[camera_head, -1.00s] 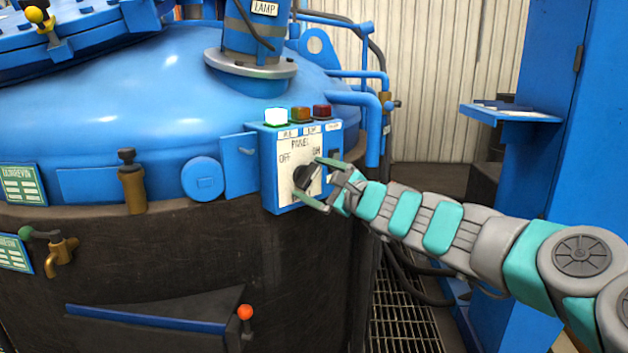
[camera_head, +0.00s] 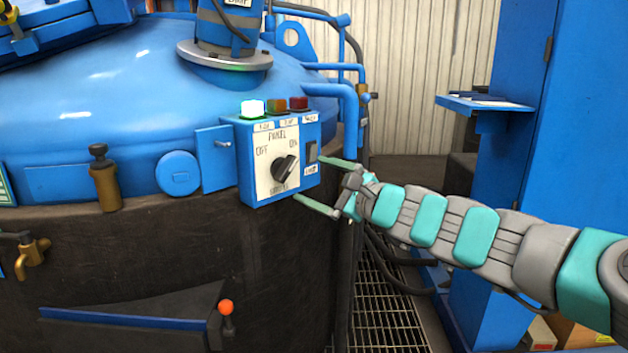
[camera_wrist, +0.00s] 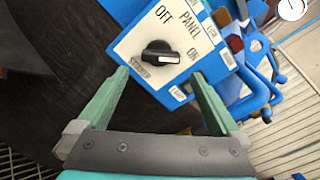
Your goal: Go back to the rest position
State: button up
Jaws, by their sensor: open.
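My gripper (camera_head: 317,183) is open and empty, just to the right of the blue panel box (camera_head: 313,183) on the furnace. Its two green fingers are spread apart, and none of them holds the knob. The black rotary knob (camera_head: 285,168) sits on the white panel face between the OFF and ON marks, with its pointer turned toward ON. In the wrist view the knob (camera_wrist: 160,54) shows ahead, between the open fingers and apart from them. A white-green lamp (camera_head: 253,108) on top of the box is brightly lit; the amber lamp (camera_head: 277,105) and red lamp (camera_head: 299,103) look dark.
The blue furnace lid (camera_head: 100,85) and its dark body (camera_head: 130,255) fill the left. A blue cabinet (camera_head: 580,120) with a small shelf (camera_head: 485,104) stands at right. Blue pipes (camera_head: 350,95) rise behind the box. Floor grating (camera_head: 385,300) lies below my arm.

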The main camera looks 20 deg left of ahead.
jog(key=s+f+n+g, duration=0.2)
jog(key=s+n+g, duration=0.3)
jog(key=s+n, duration=0.65)
jog(key=s+d+f+n+g+h, duration=0.2)
jog(key=s+d+f+h, duration=0.15)
jog(key=s+f, duration=0.55)
jog(key=s+d+f+g+h, duration=0.1)
jog(key=s+d+f+h, duration=0.3)
jog(key=d, duration=0.5)
jog(key=s+d+f+n+g+h, duration=0.1)
jog(key=s+d+f+h, duration=0.3)
jog(key=s+d, duration=0.5)
jog(key=s+d+f+g+h, duration=0.2)
jog(key=s+d+f+h, duration=0.2)
jog(key=s+d+f, duration=0.2)
jog(key=d+f, duration=0.2)
jog(key=d, duration=0.1)
jog(key=shift+s+d+n, duration=0.2)
jog(key=shift+d+n, duration=0.15)
